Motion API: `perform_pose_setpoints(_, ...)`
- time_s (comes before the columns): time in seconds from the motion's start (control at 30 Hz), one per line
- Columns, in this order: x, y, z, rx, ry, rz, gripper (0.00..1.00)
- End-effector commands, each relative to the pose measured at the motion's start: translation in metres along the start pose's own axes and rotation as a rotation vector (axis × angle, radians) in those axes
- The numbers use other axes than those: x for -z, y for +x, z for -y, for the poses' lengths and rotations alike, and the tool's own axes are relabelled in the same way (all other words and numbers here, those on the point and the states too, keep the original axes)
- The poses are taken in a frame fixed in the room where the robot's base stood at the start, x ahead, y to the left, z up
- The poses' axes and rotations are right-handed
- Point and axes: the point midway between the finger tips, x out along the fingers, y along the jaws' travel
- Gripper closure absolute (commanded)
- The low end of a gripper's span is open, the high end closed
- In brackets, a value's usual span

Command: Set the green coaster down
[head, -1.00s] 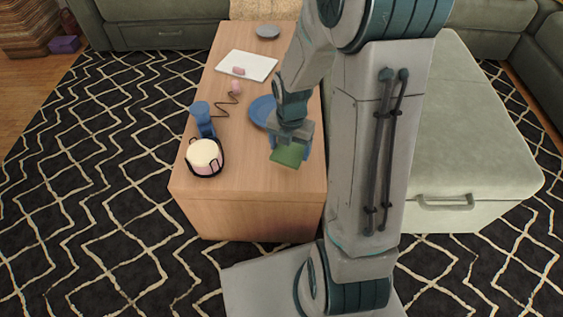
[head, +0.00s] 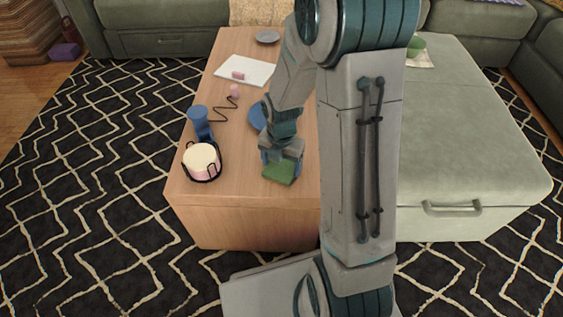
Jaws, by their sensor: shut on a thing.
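The green coaster (head: 279,173) is a flat square near the front of the wooden table (head: 235,225), right of the middle. My gripper (head: 279,161) is shut on its far edge and points down. The coaster is at or just above the tabletop; I cannot tell whether it touches. The fingertips are partly hidden by the wrist and the coaster.
A white tray (head: 243,70) lies farther back. A green ottoman (head: 460,140) is at right.

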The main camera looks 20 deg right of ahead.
Motion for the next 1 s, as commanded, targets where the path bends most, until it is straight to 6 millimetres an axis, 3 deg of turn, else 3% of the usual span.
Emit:
perform_pose_setpoints(0.03,0.0,0.001,0.0,0.0,0.0,0.0,0.15)
perform_pose_setpoints(0.1,0.0,0.0,0.0,0.0,0.0,0.0,0.02)
perform_pose_setpoints(0.47,0.0,-0.008,0.0,0.0,-0.001,0.001,0.02)
perform_pose_setpoints(1.0,-0.001,-0.11,0.0,-0.001,0.0,0.002,0.02)
